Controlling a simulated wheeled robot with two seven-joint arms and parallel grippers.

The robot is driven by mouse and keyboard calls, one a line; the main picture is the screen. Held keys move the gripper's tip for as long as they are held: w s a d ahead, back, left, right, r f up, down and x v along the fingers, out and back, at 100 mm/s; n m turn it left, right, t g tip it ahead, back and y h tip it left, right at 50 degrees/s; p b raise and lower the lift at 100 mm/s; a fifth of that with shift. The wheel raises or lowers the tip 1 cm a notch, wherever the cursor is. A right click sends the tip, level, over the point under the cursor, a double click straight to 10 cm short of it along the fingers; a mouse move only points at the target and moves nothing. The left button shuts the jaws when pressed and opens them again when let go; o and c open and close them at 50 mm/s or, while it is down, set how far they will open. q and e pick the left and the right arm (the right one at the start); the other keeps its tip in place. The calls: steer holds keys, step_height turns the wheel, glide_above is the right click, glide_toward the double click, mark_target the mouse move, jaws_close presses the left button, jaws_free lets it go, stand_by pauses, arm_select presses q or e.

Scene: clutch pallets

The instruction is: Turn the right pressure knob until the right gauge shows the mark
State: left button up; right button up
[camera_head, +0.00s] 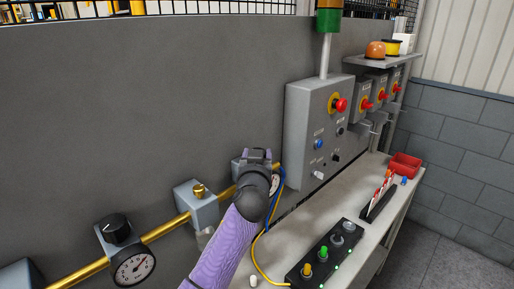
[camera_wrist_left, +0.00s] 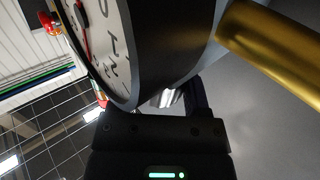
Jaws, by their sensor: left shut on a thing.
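My left gripper (camera_head: 257,155) is at the right regulator on the grey wall and is shut on its knob, which the gripper hides in the head view. The right gauge (camera_head: 275,184) is mostly covered by my wrist there; only a sliver of its white face shows. In the left wrist view the right gauge (camera_wrist_left: 112,45) is large and close, seen at a steep angle, with a red needle and black figures. My left gripper (camera_wrist_left: 165,105) reaches in below the gauge; its fingertips are mostly hidden. I cannot make out the mark. My right gripper is not in view.
A brass pipe (camera_head: 162,231) runs along the wall past a valve block (camera_head: 197,204). A left gauge (camera_head: 133,265) sits below a black knob (camera_head: 117,229). A grey control box (camera_head: 314,125) and a bench with a button panel (camera_head: 325,255) lie to the right.

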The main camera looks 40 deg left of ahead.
arm_select(q)
steer(key=m+t+h+p, duration=0.1)
steer(key=m+h+p, duration=0.1)
steer(key=shift+r+t+h, duration=0.15)
steer(key=shift+t+h, duration=0.15)
steer(key=shift+m+t+h+p, duration=0.4)
steer(key=shift+m+h+p, duration=0.25)
steer(key=shift+h, duration=0.25)
steer(key=shift+f, duration=0.2)
steer(key=o, duration=1.3)
steer(key=v, duration=1)
steer(key=shift+a, duration=0.1)
